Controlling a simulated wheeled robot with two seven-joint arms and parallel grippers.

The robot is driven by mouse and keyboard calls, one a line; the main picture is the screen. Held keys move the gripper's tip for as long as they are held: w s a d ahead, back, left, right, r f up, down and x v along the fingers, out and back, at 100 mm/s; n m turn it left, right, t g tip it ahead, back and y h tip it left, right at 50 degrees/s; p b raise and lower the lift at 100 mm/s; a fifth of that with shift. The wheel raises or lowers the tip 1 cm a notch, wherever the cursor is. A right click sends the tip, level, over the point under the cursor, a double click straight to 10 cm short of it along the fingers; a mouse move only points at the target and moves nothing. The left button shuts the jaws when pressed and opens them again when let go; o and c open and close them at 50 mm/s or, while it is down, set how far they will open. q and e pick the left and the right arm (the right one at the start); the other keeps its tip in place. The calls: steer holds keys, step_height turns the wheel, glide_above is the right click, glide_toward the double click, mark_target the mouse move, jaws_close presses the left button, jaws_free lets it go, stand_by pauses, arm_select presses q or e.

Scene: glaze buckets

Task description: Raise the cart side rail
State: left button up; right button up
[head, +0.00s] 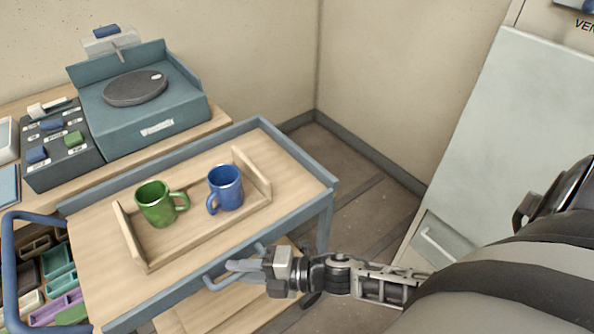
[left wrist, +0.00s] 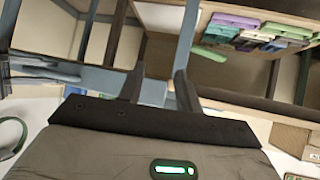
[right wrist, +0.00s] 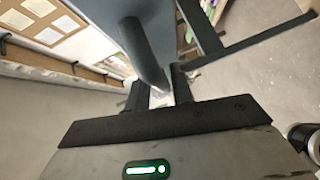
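The cart (head: 105,285) has a wooden top with a blue-grey frame. The side rail's blue-grey bar (head: 222,281) curves out at the cart's near long edge, at or below the level of the top. My right gripper (head: 250,266) is at this bar. My left gripper (left wrist: 160,88) is open and empty in the left wrist view, with the cart's frame and a shelf beyond. It is outside the head view.
A wooden tray (head: 128,232) on the cart holds a green mug (head: 155,204) and a blue mug (head: 227,187). A blue push handle (head: 10,270) is at the left end. A bench with a turntable (head: 135,88) stands behind. Bare floor (head: 365,215) lies to the right.

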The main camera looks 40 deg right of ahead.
steer(key=b+v, duration=0.1)
steer(key=v, duration=1.4)
steer(key=shift+s+d, duration=0.25)
steer(key=shift+d, duration=0.05)
steer(key=w+d+m+t+h, duration=0.1)
steer(key=w+m+t+h, duration=0.1)
steer(key=w+m+h, duration=0.75)
steer(key=s+a+r+m+g+h, duration=0.1)
steer(key=s+a+m+g, duration=0.1)
steer(key=s+m+g, duration=0.4)
steer(key=s+a+r+m+g+h, duration=0.1)
steer(key=s+a+m+g, duration=0.15)
steer(key=s+m, duration=0.5)
steer(key=w+a+f+t+y, duration=0.2)
steer(key=w+a+f+t, duration=0.2)
steer(key=w+f+t, duration=0.2)
steer(key=shift+w+a+f, duration=0.25)
steer(key=shift+w+f, duration=0.05)
steer(key=shift+f, duration=0.35)
